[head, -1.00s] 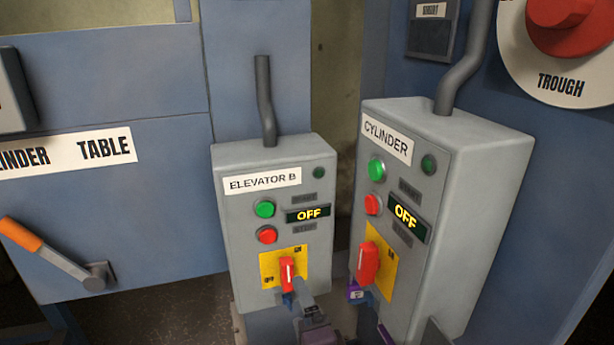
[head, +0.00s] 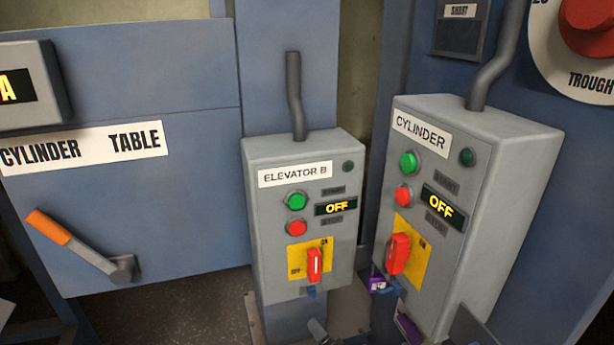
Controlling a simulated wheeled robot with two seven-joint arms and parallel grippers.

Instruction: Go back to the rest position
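No whole gripper shows in the head view. A small grey tip (head: 318,331) at the bottom edge, below the ELEVATOR B box, looks like part of my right gripper; its fingers cannot be made out. My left gripper is out of view. The ELEVATOR B box (head: 262,220) reads OFF, and its red switch handle (head: 314,265) stands upright on a yellow plate.
The CYLINDER box (head: 490,220) stands to the right and reads OFF. An orange-handled lever (head: 80,245) sticks out at the left. A TROUGH dial (head: 575,60) is at the upper right.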

